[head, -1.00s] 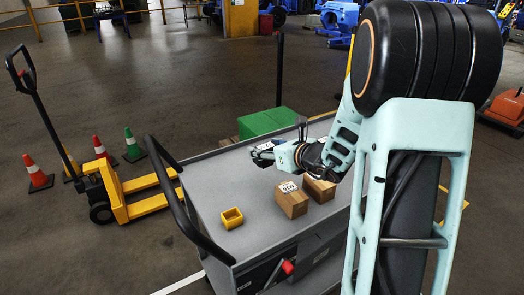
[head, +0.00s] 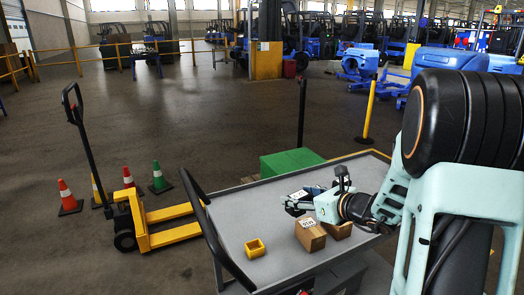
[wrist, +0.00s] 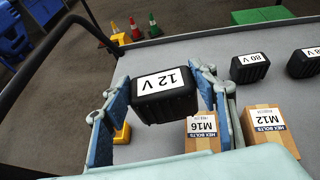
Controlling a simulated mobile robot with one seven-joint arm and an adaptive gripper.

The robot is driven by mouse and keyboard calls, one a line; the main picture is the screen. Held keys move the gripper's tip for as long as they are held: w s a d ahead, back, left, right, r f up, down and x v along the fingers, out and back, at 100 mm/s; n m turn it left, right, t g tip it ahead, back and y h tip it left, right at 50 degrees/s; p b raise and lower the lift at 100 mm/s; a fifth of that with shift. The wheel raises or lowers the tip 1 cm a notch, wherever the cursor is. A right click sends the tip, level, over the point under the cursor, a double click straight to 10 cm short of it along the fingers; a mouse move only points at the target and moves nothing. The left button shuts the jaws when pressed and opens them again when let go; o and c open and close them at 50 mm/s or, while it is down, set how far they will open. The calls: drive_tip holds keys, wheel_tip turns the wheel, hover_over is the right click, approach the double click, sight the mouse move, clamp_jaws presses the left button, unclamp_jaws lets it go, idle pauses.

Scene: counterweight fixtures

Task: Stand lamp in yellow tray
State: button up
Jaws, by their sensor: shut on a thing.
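My gripper (head: 291,203) is above the grey cart top, behind and to the left of the cardboard boxes. In the wrist view its blue-padded fingers (wrist: 165,92) are shut on a black ribbed block (wrist: 165,108) with a white "12 V" label. The small yellow tray (head: 255,248) stands on the cart to the left of the boxes, apart from the gripper. In the wrist view the tray (wrist: 122,134) is partly hidden behind the left finger. I recognise no lamp in these views.
Two cardboard boxes marked M16 (wrist: 202,146) and M12 (wrist: 263,142) stand close by. Black blocks, one marked 80 V (wrist: 250,70), stand beyond them. The cart's black handle (head: 213,235) rises at the left. Cart surface around the tray is clear.

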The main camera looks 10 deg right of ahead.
drive_tip(key=s+a+f+n+g+y, duration=0.2)
drive_tip(key=s+n+y, duration=0.1)
drive_tip(key=s, duration=0.3)
drive_tip(key=s+a+f+n+g+y, duration=0.2)
drive_tip(key=s+a, duration=0.1)
drive_tip(key=s, duration=0.2)
wheel_tip(320, 180, up, 9)
drive_tip(key=p, duration=1.5)
drive_tip(key=shift+d+f, duration=0.2)
